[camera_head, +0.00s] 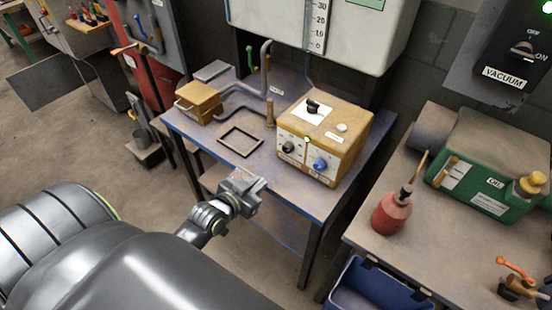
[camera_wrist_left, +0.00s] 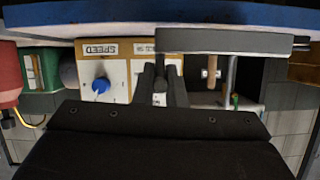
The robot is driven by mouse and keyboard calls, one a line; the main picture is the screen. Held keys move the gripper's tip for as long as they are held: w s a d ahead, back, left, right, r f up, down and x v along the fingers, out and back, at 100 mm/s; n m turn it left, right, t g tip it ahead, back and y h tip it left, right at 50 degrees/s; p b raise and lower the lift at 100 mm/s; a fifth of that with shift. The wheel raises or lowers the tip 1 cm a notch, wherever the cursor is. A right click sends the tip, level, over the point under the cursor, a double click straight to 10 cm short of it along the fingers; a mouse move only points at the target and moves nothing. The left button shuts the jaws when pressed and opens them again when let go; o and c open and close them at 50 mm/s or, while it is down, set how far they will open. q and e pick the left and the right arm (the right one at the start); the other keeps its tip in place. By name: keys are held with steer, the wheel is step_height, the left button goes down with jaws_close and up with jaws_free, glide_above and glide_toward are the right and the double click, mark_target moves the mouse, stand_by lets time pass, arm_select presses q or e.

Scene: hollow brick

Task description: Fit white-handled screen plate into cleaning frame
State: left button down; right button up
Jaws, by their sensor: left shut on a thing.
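The cleaning frame (camera_head: 240,141) lies flat on the blue work table, a thin, dark, empty square outline left of the yellow control box. My left gripper (camera_head: 254,184) is at the table's front edge, nearer the camera than the frame and apart from it in the picture. It is shut on a small grey flat piece, probably the screen plate; its white handle is not clear. In the left wrist view my fingers (camera_wrist_left: 160,82) are close together. A dark grey bar (camera_wrist_left: 235,42) shows beyond them; I cannot tell whether it is plate or frame. My right gripper is out of view.
The yellow control box (camera_head: 320,137) with knobs stands right of the frame. A small yellow box (camera_head: 198,102) and grey pipes (camera_head: 265,75) stand behind it. A second table holds a red oil bottle (camera_head: 392,212) and a green can (camera_head: 490,165).

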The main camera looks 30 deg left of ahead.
arm_select(q)
steer(key=w, duration=0.6)
steer(key=shift+w+d+p, duration=0.1)
steer(key=shift+w+p, duration=0.05)
steer(key=shift+p, duration=0.25)
steer(key=w, duration=0.3)
steer(key=shift+w+d+r+p, duration=0.1)
steer(key=shift+w+r+p, duration=0.1)
steer(key=shift+w+p, duration=0.15)
steer(key=shift+f, duration=0.65)
steer(key=shift+w+f, duration=0.1)
steer(key=shift+f, duration=0.15)
